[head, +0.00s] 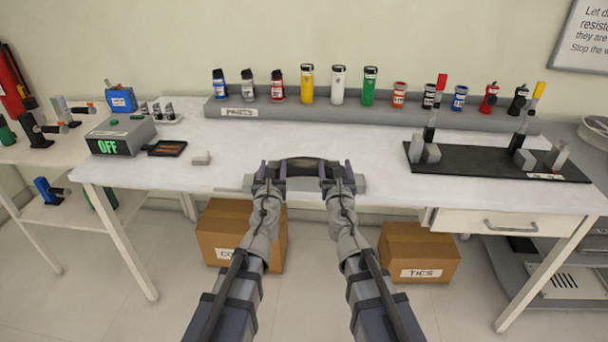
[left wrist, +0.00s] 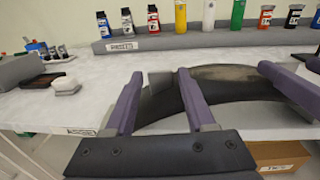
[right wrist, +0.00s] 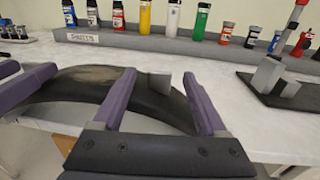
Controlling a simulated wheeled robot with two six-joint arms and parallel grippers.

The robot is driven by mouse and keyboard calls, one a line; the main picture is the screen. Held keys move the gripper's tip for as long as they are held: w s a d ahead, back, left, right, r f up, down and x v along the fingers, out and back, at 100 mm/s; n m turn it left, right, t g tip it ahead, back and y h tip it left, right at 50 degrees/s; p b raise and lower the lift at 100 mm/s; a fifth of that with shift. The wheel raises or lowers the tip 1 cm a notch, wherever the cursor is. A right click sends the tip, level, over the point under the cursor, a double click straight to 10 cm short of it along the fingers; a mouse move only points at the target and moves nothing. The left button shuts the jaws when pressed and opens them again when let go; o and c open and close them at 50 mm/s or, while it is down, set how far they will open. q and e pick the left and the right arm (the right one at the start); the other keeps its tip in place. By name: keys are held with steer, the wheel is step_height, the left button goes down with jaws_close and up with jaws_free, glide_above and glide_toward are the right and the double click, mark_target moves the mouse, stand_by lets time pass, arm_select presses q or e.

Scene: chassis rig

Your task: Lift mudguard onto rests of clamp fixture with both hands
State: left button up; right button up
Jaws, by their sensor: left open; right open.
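The mudguard (head: 303,164) is a dark, arched strip at the front edge of the white table, between grey blocks at its ends. My left gripper (head: 269,174) is open around its left end; in the left wrist view the mudguard (left wrist: 225,84) passes between the purple fingers. My right gripper (head: 337,174) is open around its right end; the right wrist view shows the mudguard (right wrist: 85,85) passing between those fingers. The clamp fixture (head: 470,163) is a black plate at the table's right, with grey blocks and two upright clamps with red and yellow handles.
A grey shelf (head: 330,112) with several bottles and cans runs along the back. An OFF box (head: 120,136), dark tray (head: 166,148) and small pale block (head: 201,157) stand at left. The table between mudguard and fixture is clear. Cardboard boxes (head: 420,250) sit below.

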arm_select(q)
steer(key=w, duration=0.2)
steer(key=shift+w, duration=0.4)
arm_select(e)
steer(key=w, duration=0.2)
steer(key=shift+w, duration=0.4)
arm_select(q)
jaws_close()
arm_select(e)
steer(key=c, duration=0.9)
jaws_close()
